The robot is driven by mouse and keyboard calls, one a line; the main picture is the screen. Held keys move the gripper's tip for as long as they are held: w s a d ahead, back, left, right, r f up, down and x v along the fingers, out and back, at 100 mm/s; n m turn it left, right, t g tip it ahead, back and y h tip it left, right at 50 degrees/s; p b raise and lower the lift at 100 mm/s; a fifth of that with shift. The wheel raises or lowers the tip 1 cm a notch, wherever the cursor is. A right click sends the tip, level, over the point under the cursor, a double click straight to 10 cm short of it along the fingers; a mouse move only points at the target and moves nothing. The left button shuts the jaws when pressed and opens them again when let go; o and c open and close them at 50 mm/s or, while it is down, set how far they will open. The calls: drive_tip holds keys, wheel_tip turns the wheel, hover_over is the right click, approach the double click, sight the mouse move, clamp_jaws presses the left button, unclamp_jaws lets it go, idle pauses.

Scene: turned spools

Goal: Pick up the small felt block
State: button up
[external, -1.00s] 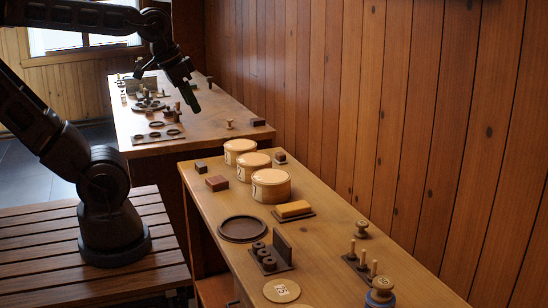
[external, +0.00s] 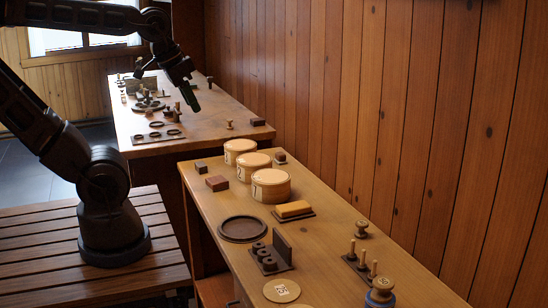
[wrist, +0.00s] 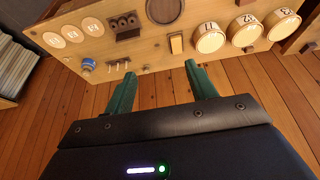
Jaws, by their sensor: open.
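No block is plainly marked as felt, so I cannot tell which one is the small felt block. A yellow-orange block (external: 294,208) lies on a dark base on the near bench; it also shows in the wrist view (wrist: 176,42). A reddish-brown block (external: 217,183) and a smaller dark block (external: 201,167) sit near that bench's left edge. My gripper (external: 190,98) is raised in the external view, well apart from these blocks. In the wrist view its green fingers (wrist: 160,70) are spread, with nothing between them.
Three round tan-lidded boxes (external: 270,186) stand in a row behind the yellow-orange block. A dark round dish (external: 243,229), a slotted holder (external: 272,255), pegs (external: 362,257) and a blue-based spool (external: 380,292) share the bench. A plank wall (external: 400,110) runs along the right.

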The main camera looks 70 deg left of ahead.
drive_tip(key=w+a+r+n+g, duration=0.1)
drive_tip(key=w+a+r+n, duration=0.15)
drive_tip(key=w, duration=0.45)
drive_tip(key=w+a+r+n, duration=0.15)
drive_tip(key=w+a, duration=0.25)
drive_tip(key=w, duration=0.4)
drive_tip(key=n+g, duration=0.4)
drive_tip(key=n, duration=1)
hover_over(281, 153)
wheel_tip(281, 153, down, 31)
drive_tip(key=shift+a+f, duration=0.1)
drive_tip(key=shift+f, duration=0.55)
wheel_tip(281, 153, down, 10)
drive_tip(key=shift+w+f, duration=0.1)
